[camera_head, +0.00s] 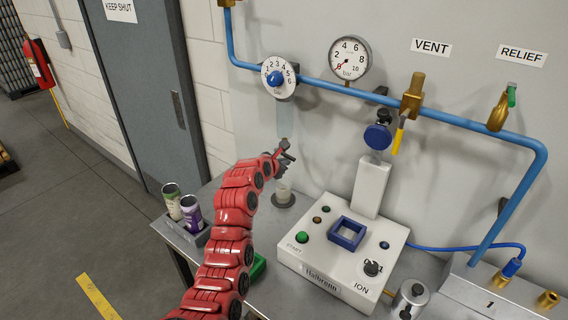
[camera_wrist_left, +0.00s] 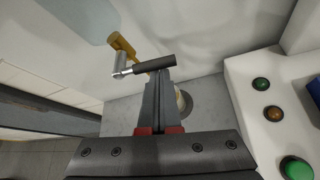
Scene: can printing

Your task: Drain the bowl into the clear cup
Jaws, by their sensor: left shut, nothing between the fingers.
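The clear bowl (camera_head: 284,122) hangs under the numbered dial on the blue pipe; its lower part shows in the left wrist view (camera_wrist_left: 85,18). A drain lever with a black grip (camera_wrist_left: 155,65) and a brass part (camera_wrist_left: 122,43) sits below the bowl. The clear cup (camera_head: 284,195) stands on a dark round base below it; in the left wrist view it is mostly hidden behind my fingers. My left gripper (camera_head: 284,158) is shut and empty, its fingertips close to the lever's black grip. I cannot tell whether they touch. My right gripper is out of view.
A white machine (camera_head: 330,262) with buttons and a blue square frame stands right of the cup. Two printed cans (camera_head: 191,212) stand in a grey holder at the left. A pressure gauge (camera_head: 349,60) and a yellow-handled valve (camera_head: 411,98) are on the pipe above.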

